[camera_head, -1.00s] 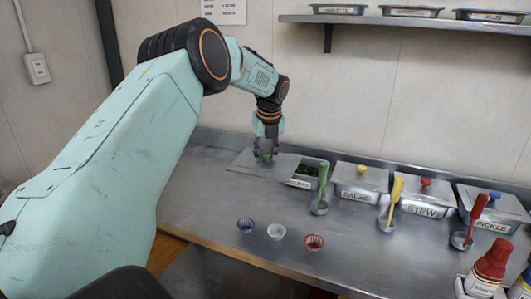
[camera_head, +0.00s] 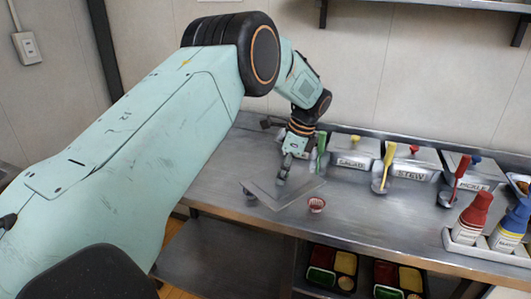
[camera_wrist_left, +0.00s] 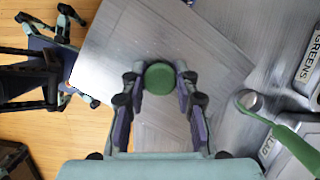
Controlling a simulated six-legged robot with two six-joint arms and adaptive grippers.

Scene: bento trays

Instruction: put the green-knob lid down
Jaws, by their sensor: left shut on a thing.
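The lid is a flat grey metal plate with a round green knob. My left gripper (camera_head: 283,180) is shut on the green knob (camera_wrist_left: 159,78). The lid (camera_head: 303,190) hangs over the front part of the counter, over the row of small cups. In the left wrist view, the lid (camera_wrist_left: 205,38) lies beneath the fingers, turned at an angle. One corner overlaps the wooden floor in that view. The GREENS tray (camera_wrist_left: 310,62) shows at the right edge there; in the head view my gripper hides most of it. My right gripper is not in view.
A red cup (camera_head: 316,205) stands right of the lid; a dark cup (camera_head: 248,191) shows at its left corner. A green ladle (camera_head: 321,152) stands close behind. Lidded SALAD (camera_head: 355,160), STEW (camera_head: 411,170) and PICKLE (camera_head: 474,182) trays line the back. Bento trays (camera_head: 331,268) sit below the counter.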

